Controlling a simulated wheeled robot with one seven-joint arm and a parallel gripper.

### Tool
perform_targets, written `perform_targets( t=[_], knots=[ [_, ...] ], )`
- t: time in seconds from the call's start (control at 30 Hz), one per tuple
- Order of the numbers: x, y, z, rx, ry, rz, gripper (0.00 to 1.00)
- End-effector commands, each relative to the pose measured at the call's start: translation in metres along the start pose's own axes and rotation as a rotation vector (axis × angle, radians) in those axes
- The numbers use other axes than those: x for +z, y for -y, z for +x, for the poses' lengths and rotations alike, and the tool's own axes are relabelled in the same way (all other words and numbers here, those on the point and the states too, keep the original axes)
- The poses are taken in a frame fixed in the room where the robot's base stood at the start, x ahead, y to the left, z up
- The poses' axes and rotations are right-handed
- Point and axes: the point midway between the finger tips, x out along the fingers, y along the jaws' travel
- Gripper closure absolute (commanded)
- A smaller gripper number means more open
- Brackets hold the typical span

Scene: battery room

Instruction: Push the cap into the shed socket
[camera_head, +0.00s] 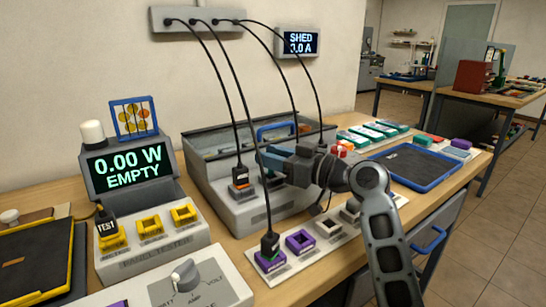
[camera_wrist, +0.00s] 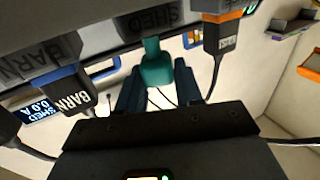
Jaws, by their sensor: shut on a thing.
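The teal cap (camera_wrist: 156,64) is between the two dark fingers of my gripper (camera_head: 268,160), which is shut on it. In the wrist view the cap's far end is close to the grey face with the SHED label (camera_wrist: 155,20). I cannot tell whether it touches or enters the socket, whose opening is hidden. In the head view my gripper is over the right part of the grey outlet box (camera_head: 228,215) and hides the cap and that socket. The wall display (camera_head: 298,42) reads SHED 0.0 A.
A black plug with an orange collar (camera_head: 240,178) sits left of my gripper, its cable rising. A BARN plug (camera_wrist: 72,95) is on the cap's other side. Another plug (camera_head: 270,245) stands in a purple-framed socket in front. A tester (camera_head: 128,167) reads 0.00 W EMPTY.

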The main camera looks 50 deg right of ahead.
Motion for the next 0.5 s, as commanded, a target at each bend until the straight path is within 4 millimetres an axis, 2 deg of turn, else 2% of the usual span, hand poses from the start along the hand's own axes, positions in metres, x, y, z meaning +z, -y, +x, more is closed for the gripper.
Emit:
perform_targets(
  t=[0.5],
  knots=[
    [0.0091, -0.0002, 0.0000, 0.000, 0.000, 0.000, 0.93]
  ],
)
